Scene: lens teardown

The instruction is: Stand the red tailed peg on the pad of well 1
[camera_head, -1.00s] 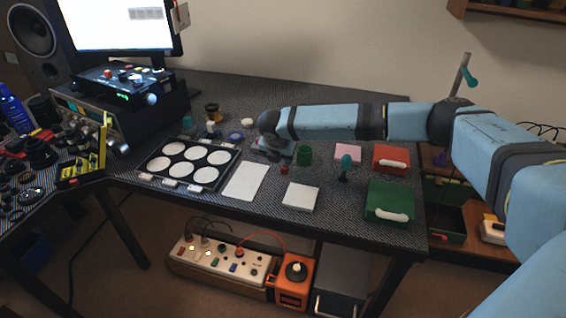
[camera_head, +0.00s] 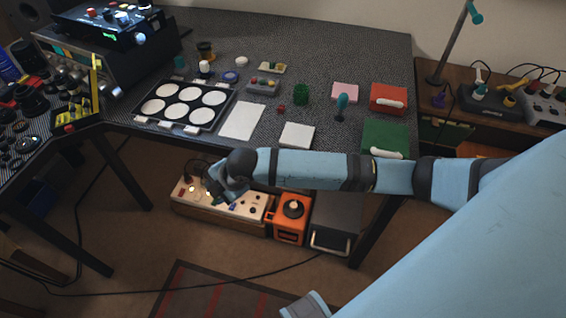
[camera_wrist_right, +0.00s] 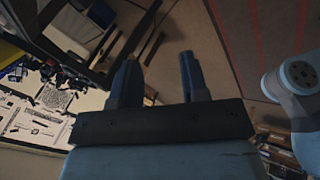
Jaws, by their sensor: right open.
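A small red piece (camera_head: 281,109), probably the red tailed peg, is on the dark table right of the white sheet; it is too small to make out a tail. The black tray (camera_head: 233,97) at the table's left holds several round white pads in two rows. I cannot read which is well 1. My right gripper (camera_head: 215,194) is in front of the table's front edge, over the power strip in the picture, far from the peg. In the right wrist view its two fingers (camera_wrist_right: 158,78) stand apart with nothing between them. My left gripper is not in view.
A white sheet (camera_head: 242,121), a white block (camera_head: 297,134), a green cylinder (camera_head: 301,94), a teal-handled tool (camera_head: 341,106) and red (camera_head: 388,98) and green (camera_head: 385,138) boxes surround the peg. The table's back is mostly clear.

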